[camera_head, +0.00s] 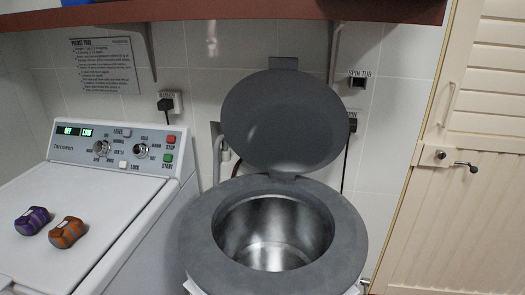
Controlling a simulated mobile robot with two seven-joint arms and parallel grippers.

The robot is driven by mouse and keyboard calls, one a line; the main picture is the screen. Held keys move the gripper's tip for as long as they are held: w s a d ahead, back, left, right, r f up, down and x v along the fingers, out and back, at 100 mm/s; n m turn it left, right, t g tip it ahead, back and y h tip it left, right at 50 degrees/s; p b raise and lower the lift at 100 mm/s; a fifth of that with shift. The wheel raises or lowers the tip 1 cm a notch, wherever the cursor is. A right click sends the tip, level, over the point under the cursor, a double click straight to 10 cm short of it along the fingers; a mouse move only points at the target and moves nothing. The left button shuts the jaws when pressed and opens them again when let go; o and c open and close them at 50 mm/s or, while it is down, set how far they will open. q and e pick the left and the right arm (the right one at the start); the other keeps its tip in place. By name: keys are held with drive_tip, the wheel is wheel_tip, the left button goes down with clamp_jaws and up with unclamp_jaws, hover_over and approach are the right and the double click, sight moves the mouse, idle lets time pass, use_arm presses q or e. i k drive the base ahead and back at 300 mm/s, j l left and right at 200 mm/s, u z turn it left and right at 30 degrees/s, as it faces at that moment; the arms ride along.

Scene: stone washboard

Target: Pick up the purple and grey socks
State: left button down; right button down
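A rolled purple and grey pair of socks (33,221) lies on the white lid of the washing machine (85,215) at the left. A rolled orange and grey pair of socks (67,232) lies just to its right, a small gap apart. Neither of my grippers is in view.
A round grey spin tub (195,240) stands in the middle with its lid (283,120) raised and its metal drum visible and empty. A reddish shelf (230,12) crosses the top. A cream slatted door (450,220) is at the right. The washer lid around the socks is clear.

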sight(32, 221)
drive_tip(key=u, duration=1.55)
